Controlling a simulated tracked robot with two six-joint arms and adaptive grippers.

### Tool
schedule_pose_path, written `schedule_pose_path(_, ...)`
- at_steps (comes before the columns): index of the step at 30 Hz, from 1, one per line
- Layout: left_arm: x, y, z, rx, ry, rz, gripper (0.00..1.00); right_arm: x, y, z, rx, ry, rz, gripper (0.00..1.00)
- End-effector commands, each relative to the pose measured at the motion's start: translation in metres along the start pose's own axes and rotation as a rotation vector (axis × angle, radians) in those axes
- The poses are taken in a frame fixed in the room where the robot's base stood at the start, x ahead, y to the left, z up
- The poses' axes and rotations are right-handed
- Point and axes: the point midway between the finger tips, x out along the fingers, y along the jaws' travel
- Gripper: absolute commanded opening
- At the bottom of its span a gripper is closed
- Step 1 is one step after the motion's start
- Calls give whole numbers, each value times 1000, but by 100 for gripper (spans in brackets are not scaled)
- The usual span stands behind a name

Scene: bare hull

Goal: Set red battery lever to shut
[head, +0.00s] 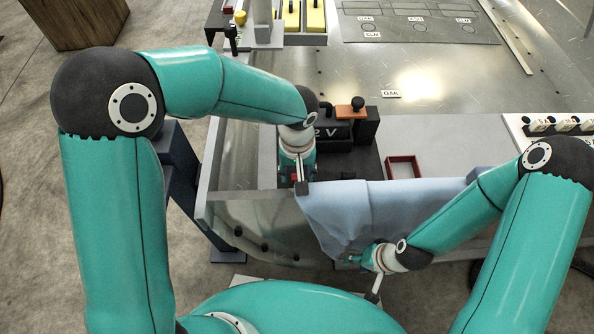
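A black battery (338,136) marked "2 V", its first character covered by my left arm, sits on a dark base near the middle. An orange-red lever plate (346,111) with a black knob lies by its top right, close to a black block. My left gripper (299,184) points down in front of the battery, at its left. Its fingers are mostly hidden by the wrist, and a little red shows beside them. My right gripper (353,259) is low and to the right, by the hanging blue cloth, away from the battery. Its fingers are too small to judge.
The blue cloth (355,211) drapes over the front edge. A small red-edged frame (403,168) lies right of the battery. A white switch panel (558,126) is at the right. The metal deck (430,80) behind is largely clear, with an "OAK" label (391,94).

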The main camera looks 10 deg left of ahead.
Motion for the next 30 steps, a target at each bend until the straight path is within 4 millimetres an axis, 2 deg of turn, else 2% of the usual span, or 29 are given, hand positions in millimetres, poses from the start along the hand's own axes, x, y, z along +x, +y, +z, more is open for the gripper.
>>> schedule_pose_path(1, 0, 0, 0, 0, 0, 0, 34, 0, 0, 0, 0, 0, 0, 40)
schedule_pose_path(7, 0, 0, 0, 0, 0, 0, 0, 0, 0, 0, 0, 0, 0, 40)
schedule_pose_path(14, -1, 0, 0, 0, -1, 0, 0, -1, 0, 0, 0, 0, 0, 40)
schedule_pose_path(17, -3, 0, -2, -1, -14, -1, 0, -7, -2, 0, 0, 0, 0, 40)
schedule_pose_path(24, -11, 0, -11, -5, -132, -5, 0, -46, -16, 0, 0, 0, 0, 40)
schedule_pose_path(30, -10, 0, -23, -6, -279, -3, 0, -76, -27, 0, 0, 0, 0, 40)
